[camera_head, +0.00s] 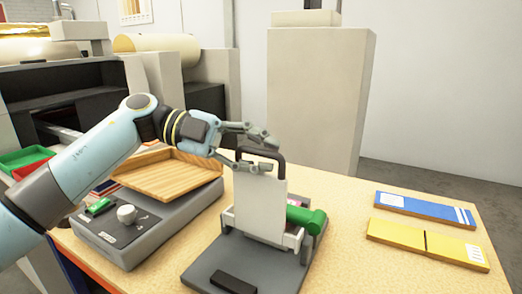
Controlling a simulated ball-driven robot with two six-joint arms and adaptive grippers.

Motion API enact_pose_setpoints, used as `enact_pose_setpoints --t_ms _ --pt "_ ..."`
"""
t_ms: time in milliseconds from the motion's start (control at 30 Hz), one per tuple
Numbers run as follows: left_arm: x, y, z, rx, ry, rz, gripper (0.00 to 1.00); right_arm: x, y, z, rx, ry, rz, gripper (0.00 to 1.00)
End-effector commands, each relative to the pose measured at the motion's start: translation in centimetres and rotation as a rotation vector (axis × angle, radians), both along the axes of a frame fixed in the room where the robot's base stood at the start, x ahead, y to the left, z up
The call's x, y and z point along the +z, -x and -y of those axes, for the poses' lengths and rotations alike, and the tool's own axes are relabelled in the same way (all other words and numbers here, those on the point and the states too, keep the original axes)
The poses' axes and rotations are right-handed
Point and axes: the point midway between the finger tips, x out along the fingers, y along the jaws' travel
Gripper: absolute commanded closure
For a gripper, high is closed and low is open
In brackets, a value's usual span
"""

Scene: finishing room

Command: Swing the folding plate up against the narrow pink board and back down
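The folding plate (262,208) is a pale grey panel standing upright on a dark grey base (205,272), with a black loop handle (280,160) at its top. My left gripper (271,154) is at this handle, its fingers spread, one above and one below the handle's top bar. Whether they touch it I cannot tell. A green roller (312,220) sits at the right of the plate. A black block (233,284) is on the front of the base. My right gripper is not in view.
A wooden tray (165,178) rests on a grey device with a knob (127,214) on the left. A blue board (425,208) and a yellow board (428,243) lie at the right. Table space between them and the base is clear. A tall beige block (315,95) stands behind.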

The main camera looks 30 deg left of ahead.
Motion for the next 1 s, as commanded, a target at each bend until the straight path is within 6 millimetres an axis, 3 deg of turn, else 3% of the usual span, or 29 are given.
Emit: enact_pose_setpoints --t_ms 100,267,767,1000 --pt "0.0 0.0 0.0 0.000 0.000 0.000 0.81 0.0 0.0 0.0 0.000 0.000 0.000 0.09" --pt "0.0 0.0 0.0 0.000 0.000 0.000 1.00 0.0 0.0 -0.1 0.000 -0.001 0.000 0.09" --pt "0.1 0.2 0.0 0.000 0.001 0.011 1.00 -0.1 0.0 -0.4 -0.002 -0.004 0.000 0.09" --pt "-0.4 1.7 -0.1 0.000 0.003 0.094 1.00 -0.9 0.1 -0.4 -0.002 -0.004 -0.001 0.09"
